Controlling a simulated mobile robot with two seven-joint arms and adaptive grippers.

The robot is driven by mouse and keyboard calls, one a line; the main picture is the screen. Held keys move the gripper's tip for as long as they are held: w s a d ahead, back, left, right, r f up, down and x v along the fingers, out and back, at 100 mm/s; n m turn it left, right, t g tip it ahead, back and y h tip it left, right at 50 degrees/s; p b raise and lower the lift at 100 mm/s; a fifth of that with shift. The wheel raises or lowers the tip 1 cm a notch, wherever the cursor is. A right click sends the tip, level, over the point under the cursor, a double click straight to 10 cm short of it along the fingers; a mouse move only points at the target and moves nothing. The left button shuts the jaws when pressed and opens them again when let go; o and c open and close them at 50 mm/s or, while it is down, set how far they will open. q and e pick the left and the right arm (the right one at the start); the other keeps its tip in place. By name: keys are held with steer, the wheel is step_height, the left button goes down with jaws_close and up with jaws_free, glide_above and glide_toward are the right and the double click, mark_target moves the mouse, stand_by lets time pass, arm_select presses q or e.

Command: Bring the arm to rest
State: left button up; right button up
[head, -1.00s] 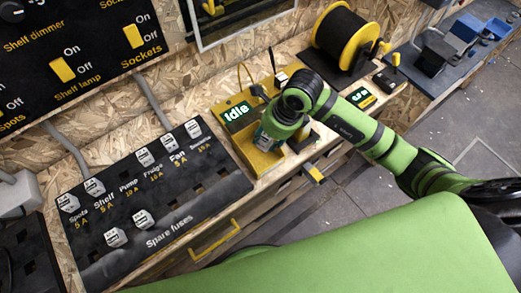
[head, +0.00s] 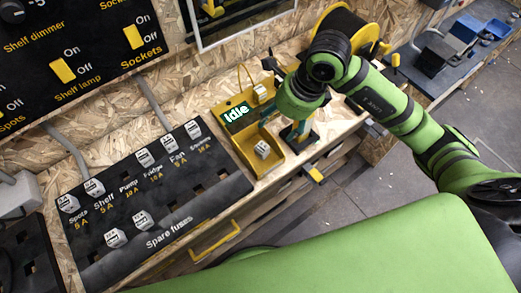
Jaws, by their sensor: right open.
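My right arm, green with dark joints, comes in from the right in the head view. Its gripper (head: 300,136) points down above the wooden bench, just right of the yellow tester tray (head: 242,142). The gripper is open and I see nothing held in it. A white fuse (head: 262,149) lies in the tray, apart from the gripper. The tester's display (head: 237,113) reads "Idle". My left gripper is not in the view.
A black fuse panel (head: 150,200) with several white fuses lies to the left. A yellow cable reel (head: 345,25) stands behind my arm, partly hidden. Blue bins (head: 465,28) stand at the far right. A yellow drawer handle (head: 214,240) sticks out at the bench front.

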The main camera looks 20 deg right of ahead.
steer(key=v, duration=0.2)
steer(key=shift+r, duration=0.25)
stand_by(0.3)
